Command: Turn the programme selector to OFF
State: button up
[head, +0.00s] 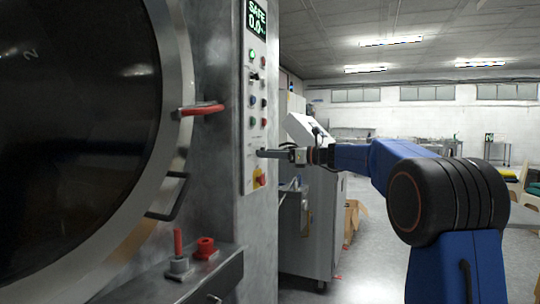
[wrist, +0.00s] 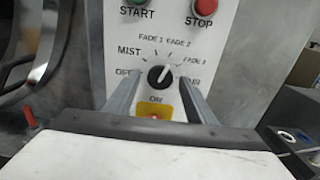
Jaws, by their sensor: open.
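The programme selector (wrist: 158,76) is a round black knob on the white control panel, seen in the wrist view. Its light pointer mark seems to lean up and to the right, away from the word OFF on the left. Labels such as MIST, FADE 1, FADE 2 and AIR ring it. My gripper (wrist: 160,84) is open, one grey finger on each side of the knob; I cannot tell whether either touches it. In the head view my gripper (head: 264,153) reaches the lower panel from the right and hides the selector.
A red button on a yellow plate (head: 259,178) sits just below my gripper. The round door (head: 70,110) with a red handle (head: 203,108) is left. Open floor lies right.

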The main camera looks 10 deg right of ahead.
jog(key=c, duration=1)
jog(key=shift+n, duration=0.3)
jog(key=n, duration=2.3)
jog(key=shift+d+n, duration=0.1)
jog(key=shift+n, duration=0.2)
